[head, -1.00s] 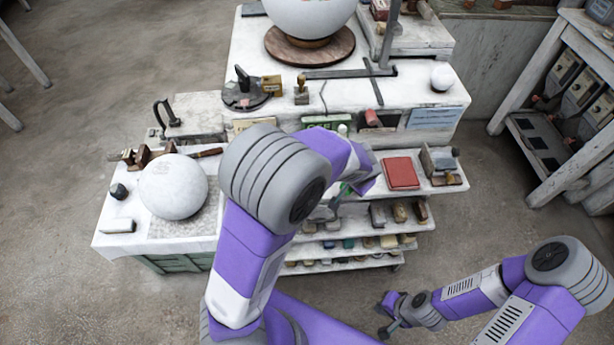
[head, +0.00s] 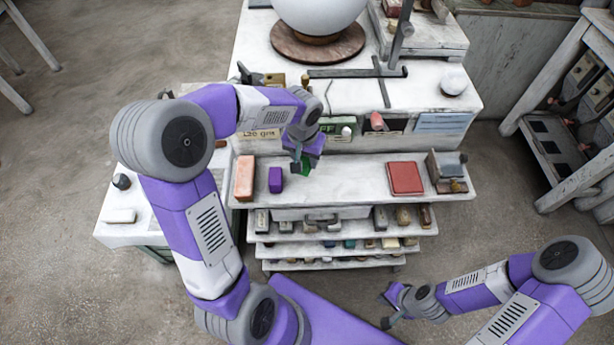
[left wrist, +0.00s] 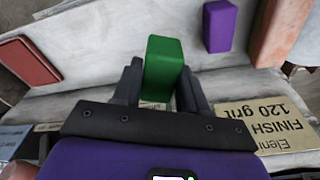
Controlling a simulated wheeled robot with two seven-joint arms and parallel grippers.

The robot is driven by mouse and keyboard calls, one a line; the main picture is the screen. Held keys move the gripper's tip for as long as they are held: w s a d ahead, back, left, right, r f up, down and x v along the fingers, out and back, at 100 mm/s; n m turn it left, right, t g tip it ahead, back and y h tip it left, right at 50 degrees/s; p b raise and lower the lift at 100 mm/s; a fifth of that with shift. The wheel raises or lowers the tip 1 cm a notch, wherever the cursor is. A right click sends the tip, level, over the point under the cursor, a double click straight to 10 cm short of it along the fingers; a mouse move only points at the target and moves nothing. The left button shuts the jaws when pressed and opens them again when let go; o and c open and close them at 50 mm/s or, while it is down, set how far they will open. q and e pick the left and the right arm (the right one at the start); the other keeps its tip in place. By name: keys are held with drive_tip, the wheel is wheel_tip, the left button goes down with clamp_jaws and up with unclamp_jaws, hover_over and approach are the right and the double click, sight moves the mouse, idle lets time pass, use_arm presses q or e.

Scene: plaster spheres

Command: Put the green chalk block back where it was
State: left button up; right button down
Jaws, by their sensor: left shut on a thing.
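The green chalk block (head: 306,166) is between the fingers of my left gripper (head: 301,163), over the upper white shelf (head: 345,183). In the left wrist view the green block (left wrist: 163,66) sticks out beyond the dark fingers of the left gripper (left wrist: 160,90), which is shut on it. Whether the block touches the shelf cannot be told. A purple block (head: 275,180) and a salmon block (head: 245,178) stand to its left on the shelf. My right gripper (head: 388,306) is low at the right, away from the shelf; its jaw state is unclear.
A red book-like slab (head: 405,178) and a grey tool holder (head: 446,172) are on the shelf's right. A label reading "FINISH 120 grit" (left wrist: 266,122) shows in the left wrist view. The shelf between the green block and red slab is clear. Lower shelves (head: 340,240) hold several small blocks.

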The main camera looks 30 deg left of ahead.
sight(304, 162)
use_arm(q)
wheel_tip(304, 162, down, 8)
drive_tip(key=shift+f+b, duration=0.25)
drive_tip(key=shift+b, duration=0.35)
drive_tip(key=o, duration=1.1)
drive_tip(key=shift+o, duration=0.2)
drive_tip(key=shift+r, duration=0.1)
drive_tip(key=r, duration=0.4)
drive_tip(key=s+r+p, duration=0.1)
drive_tip(key=r, duration=0.3)
drive_tip(key=r+p, duration=0.1)
drive_tip(key=r, duration=0.3)
drive_tip(key=shift+s+d, duration=0.15)
drive_tip(key=shift+s, duration=0.1)
drive_tip(key=shift+f, duration=0.1)
